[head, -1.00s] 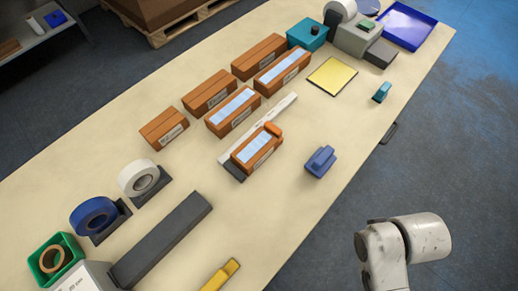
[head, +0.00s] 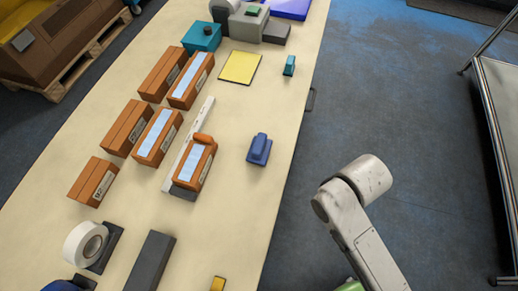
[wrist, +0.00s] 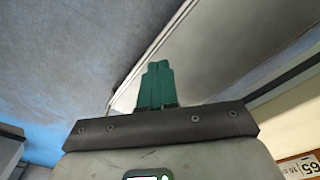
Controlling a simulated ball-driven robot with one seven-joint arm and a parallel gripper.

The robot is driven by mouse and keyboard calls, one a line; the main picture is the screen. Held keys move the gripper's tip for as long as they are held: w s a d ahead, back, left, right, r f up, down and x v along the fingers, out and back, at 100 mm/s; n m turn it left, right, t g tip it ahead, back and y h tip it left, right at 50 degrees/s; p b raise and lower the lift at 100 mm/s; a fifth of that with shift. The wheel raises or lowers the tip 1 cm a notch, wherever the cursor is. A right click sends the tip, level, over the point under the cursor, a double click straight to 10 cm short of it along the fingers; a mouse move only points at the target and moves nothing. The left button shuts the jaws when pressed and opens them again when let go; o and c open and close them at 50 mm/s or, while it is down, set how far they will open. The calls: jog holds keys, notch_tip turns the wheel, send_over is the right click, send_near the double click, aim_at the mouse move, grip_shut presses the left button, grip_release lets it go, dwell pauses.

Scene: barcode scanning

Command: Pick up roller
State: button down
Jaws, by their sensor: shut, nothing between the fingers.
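I cannot tell for sure which thing is the roller. A small blue tool with a raised grip (head: 259,149) lies on the bench, right of the boxes. A smaller teal tool (head: 289,66) stands farther back near the bench's right edge. My gripper (wrist: 157,68) shows in the wrist view with its green fingers together and nothing between them. It is apart from both tools. In the head view only my arm links show, right of the bench; the fingers are out of view.
Several brown boxes (head: 124,127) stand on the bench (head: 228,215). One with an orange piece on top (head: 195,165) is left of the blue tool. A yellow pad (head: 240,67) lies behind. A metal cart (head: 500,130) stands at far right. Open floor (head: 415,140) lies between.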

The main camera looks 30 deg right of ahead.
aim_at(260, 143)
jog(key=c, duration=1.9)
grip_release()
